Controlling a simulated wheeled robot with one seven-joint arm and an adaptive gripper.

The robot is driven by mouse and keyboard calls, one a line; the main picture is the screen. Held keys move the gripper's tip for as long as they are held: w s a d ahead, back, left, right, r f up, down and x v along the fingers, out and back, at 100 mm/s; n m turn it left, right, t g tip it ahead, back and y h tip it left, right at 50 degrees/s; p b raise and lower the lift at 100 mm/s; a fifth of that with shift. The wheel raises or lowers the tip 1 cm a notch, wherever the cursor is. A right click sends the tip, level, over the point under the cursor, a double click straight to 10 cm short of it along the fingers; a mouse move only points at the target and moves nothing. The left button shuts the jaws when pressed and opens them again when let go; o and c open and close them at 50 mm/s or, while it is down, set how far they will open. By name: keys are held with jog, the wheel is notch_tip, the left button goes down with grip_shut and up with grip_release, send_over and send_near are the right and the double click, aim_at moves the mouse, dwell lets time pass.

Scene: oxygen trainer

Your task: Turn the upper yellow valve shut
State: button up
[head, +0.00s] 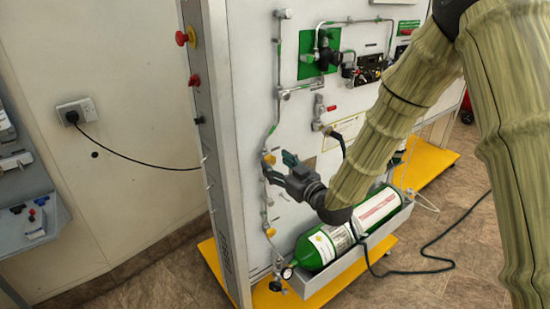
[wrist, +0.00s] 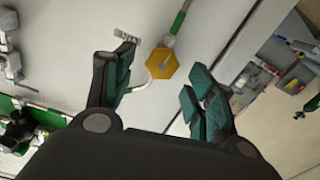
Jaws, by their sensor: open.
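The upper yellow valve (head: 269,158) is on the pipe running down the left side of the white panel. In the wrist view the yellow valve (wrist: 162,63) shows as a hexagonal knob on a pipe with a green section. My gripper (head: 275,167) is open and empty, right by this valve at the panel. In the wrist view my gripper (wrist: 160,82) has its fingers spread with the valve in the gap between them, toward the tips. I see no finger touching it. A lower yellow valve (head: 270,231) sits farther down the same pipe.
A green and white cylinder (head: 325,246) lies in a metal tray below my gripper. The panel's grey side post (head: 212,130) carries red buttons (head: 182,38). More fittings and a green plate (head: 312,66) are higher on the panel. A dark hose (head: 430,270) lies on the floor.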

aim_at(272, 160)
jog(key=shift+p+x, duration=0.3)
jog(key=shift+x, duration=1.5)
jog(key=c, duration=1)
jog(key=shift+c, duration=0.2)
jog(key=shift+d+m+b, duration=0.1)
jog(key=shift+m+b, duration=0.25)
jog(key=shift+m, duration=1.25)
